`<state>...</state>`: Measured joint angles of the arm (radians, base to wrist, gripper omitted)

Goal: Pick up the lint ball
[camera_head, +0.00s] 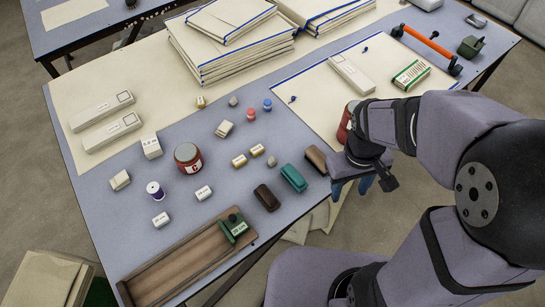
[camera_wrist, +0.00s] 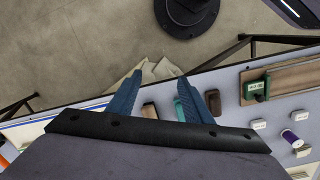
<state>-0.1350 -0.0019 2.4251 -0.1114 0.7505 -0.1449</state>
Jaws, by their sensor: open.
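Two small greyish rounded lumps lie on the blue-grey table: one (camera_head: 233,101) near the table's middle, below the cloth stack, and one (camera_head: 272,161) above the teal block. I cannot tell for sure which is the lint ball. My gripper (camera_head: 351,187) is open and empty, with blue fingers, past the table's front edge and right of both lumps. In the wrist view its fingers (camera_wrist: 160,76) are spread over the floor and table edge. I cannot make out either lump in the wrist view.
A teal block (camera_head: 293,178), a dark brown block (camera_head: 266,197) and a brown block (camera_head: 317,160) stand along the front edge. Spools, a red jar (camera_head: 188,158) and white boxes lie left. A wooden tray (camera_head: 187,258) is at the front left. Folded cloths (camera_head: 230,57) are stacked behind.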

